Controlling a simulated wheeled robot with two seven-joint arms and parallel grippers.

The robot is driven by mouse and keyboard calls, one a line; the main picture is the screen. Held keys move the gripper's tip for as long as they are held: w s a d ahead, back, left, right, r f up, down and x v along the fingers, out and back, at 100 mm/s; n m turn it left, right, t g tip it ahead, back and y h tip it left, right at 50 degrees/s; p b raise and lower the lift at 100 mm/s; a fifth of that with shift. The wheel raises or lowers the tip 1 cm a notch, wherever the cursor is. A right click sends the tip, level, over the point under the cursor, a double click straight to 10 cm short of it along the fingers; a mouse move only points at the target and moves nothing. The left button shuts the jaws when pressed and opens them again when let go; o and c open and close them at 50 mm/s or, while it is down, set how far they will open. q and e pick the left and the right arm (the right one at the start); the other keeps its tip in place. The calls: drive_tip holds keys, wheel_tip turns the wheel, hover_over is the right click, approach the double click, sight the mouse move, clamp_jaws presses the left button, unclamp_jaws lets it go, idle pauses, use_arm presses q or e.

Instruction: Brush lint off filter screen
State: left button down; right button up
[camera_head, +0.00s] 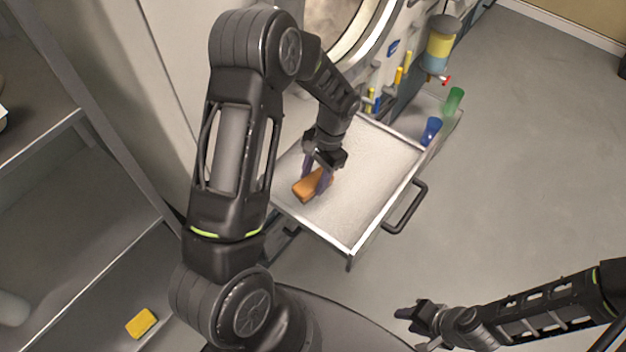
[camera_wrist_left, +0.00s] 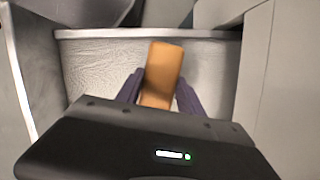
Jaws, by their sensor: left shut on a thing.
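The filter screen (camera_head: 365,185) is a pale, fuzzy-looking flat panel in a light metal frame with a dark handle, pulled out like a drawer below a round-doored machine. In the left wrist view the screen (camera_wrist_left: 95,70) fills the area beyond the fingers. My left gripper (camera_head: 316,178) is shut on an orange-brown brush (camera_head: 304,190) over the left part of the screen. The brush (camera_wrist_left: 162,72) sits between the purple fingers in the left wrist view. Whether it touches the screen is unclear. My right gripper (camera_head: 412,318) is at the lower right, away from the screen, empty.
A blue bottle (camera_head: 431,131) and a green bottle (camera_head: 453,100) stand beyond the screen. The drawer handle (camera_head: 407,208) sticks out right. Open floor (camera_head: 530,150) lies right.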

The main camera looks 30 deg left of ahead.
use_arm(q)
drive_tip(key=shift+r+p, duration=1.7)
drive_tip(key=shift+r, duration=1.1)
